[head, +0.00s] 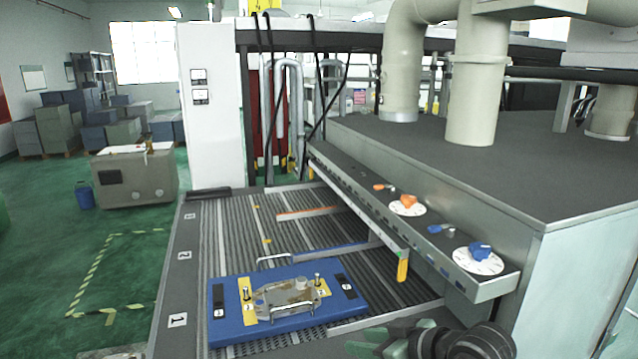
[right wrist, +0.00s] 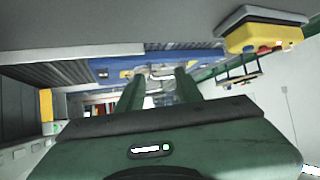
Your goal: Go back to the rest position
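My right gripper (head: 388,343) shows at the bottom edge of the head view, in front of the conveyor, green and partly cut off by the frame. In the right wrist view its two green fingers (right wrist: 158,88) stand apart with nothing held between them. A grey metal casting (head: 287,297) lies on a blue fixture plate (head: 235,325) with yellow pads, on the conveyor near number 1. The gripper is apart from the plate, to its lower right. My left gripper does not show in either view.
The ribbed conveyor (head: 213,240) carries numbers 1 to 3 along its left edge. A grey machine housing (head: 560,185) with a ledge of orange and blue knobs (head: 480,251) stands close on the right. Green floor (head: 50,270) is open at the left.

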